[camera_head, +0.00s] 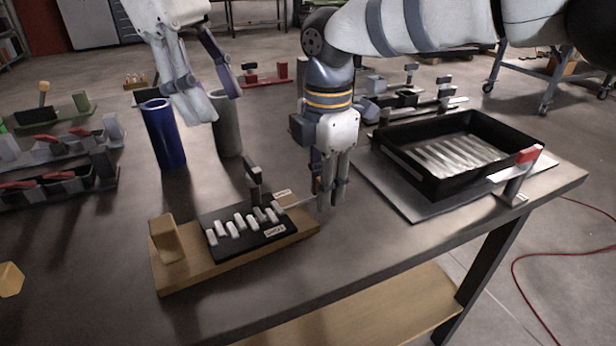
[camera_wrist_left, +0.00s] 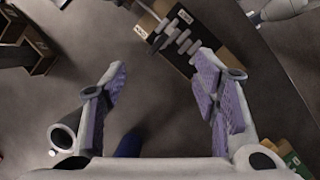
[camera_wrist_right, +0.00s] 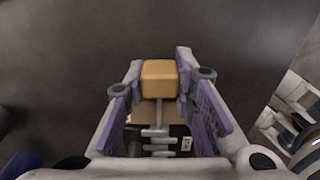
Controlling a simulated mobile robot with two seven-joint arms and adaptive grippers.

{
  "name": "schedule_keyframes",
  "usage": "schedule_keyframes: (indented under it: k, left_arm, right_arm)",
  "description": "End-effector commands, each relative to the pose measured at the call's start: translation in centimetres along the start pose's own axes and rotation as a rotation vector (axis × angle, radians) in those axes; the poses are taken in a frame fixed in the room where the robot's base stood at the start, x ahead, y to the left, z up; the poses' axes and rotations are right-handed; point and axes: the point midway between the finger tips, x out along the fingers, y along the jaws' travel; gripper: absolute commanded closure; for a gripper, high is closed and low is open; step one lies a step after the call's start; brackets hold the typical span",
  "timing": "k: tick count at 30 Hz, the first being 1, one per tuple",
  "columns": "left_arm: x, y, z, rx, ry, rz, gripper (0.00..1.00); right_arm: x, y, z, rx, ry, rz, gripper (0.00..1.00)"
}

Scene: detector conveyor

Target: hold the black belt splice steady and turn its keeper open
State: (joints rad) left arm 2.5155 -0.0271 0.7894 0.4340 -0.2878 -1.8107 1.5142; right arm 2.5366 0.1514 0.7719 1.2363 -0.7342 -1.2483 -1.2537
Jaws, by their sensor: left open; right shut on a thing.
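The black belt splice (camera_head: 262,236) carries several pale bars and lies on a wooden base (camera_head: 190,272). A dark upright piece with a small crossbar (camera_head: 253,178), which looks like the keeper, stands at its back edge. My right gripper (camera_head: 332,203) is at the base's right end, shut on a tan block (camera_wrist_right: 160,78), which is mostly hidden in the head view. A pale rod runs from the splice towards that block. My left gripper (camera_head: 213,108) is open and empty, raised behind and left of the splice. The splice also shows in the left wrist view (camera_wrist_left: 172,50).
A blue cylinder (camera_head: 165,135) and a grey cylinder (camera_head: 228,125) stand below my left gripper. A black tray (camera_head: 425,183) with pale strips lies to the right, near a red-topped stand (camera_head: 520,172). Fixtures with red parts (camera_head: 60,185) are at the left.

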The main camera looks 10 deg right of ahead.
Motion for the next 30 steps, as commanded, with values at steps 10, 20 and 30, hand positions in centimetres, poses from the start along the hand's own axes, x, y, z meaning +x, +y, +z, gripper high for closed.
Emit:
schedule_keyframes:
  k: [10, 20, 30]
  left_arm:
    - [-1.4, -1.3, -0.5, 1.259, 0.132, 0.07, 0.35]
    - [-1.7, -3.2, 1.2, 2.227, 0.311, 0.045, 0.35]
    - [3.5, -2.1, 1.0, 2.32, 0.323, 0.033, 0.35]
  right_arm:
    - [0.0, 0.0, 0.0, 0.0, -0.001, 0.0, 1.0]
    - [0.0, 0.0, 0.0, 0.0, 0.0, 0.0, 1.0]
    - [0.0, 0.0, 0.0, 0.0, 0.0, 0.0, 1.0]
